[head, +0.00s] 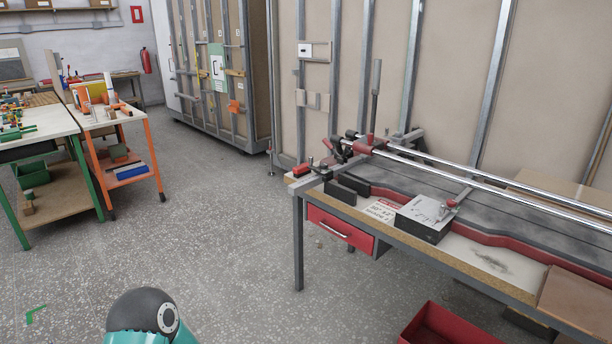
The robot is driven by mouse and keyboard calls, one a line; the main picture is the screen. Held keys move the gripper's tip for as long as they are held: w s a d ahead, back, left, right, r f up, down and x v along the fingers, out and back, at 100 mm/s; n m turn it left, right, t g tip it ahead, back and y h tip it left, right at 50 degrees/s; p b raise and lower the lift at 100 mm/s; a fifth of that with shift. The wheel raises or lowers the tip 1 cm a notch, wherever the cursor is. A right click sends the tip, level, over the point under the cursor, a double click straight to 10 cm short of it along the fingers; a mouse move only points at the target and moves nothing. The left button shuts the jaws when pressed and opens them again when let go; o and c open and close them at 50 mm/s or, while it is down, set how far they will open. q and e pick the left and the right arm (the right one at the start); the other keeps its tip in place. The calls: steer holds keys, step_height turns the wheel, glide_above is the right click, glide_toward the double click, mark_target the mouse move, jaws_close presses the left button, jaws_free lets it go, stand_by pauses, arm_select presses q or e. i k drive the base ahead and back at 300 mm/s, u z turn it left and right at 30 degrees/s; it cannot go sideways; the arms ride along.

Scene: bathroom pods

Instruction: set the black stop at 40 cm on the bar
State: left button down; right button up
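A cutting bench (400,240) on the right carries a device with two long chrome rails (500,180). A grey metal bar (312,181) sticks out at its left end, near a red-and-black clamp. Two low black blocks (341,192) sit at the left front of the device. A dark block with a pale metal plate (424,212) and a red knob stands further right on the bench. I cannot tell which of these is the black stop, and no 40 cm mark is readable. Neither gripper is in view; only a teal and black arm joint of mine shows at the bottom left.
A red drawer (340,231) is under the bench, and a red bin (450,328) stands on the floor in front. An orange trolley (120,150) and a green-legged table (45,125) are at the left. Framed wall panels stand behind.

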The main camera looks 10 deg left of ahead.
mark_target(327, 174)
steer(key=u, duration=0.15)
steer(key=k, duration=0.35)
steer(key=z, duration=0.9)
steer(key=i, duration=0.1)
steer(key=u, duration=2.45)
steer(key=i, duration=2.55)
steer(key=u, duration=0.75)
steer(key=i, duration=0.2)
steer(key=z, duration=2.6)
steer(key=k, duration=0.1)
steer(key=z, duration=0.35)
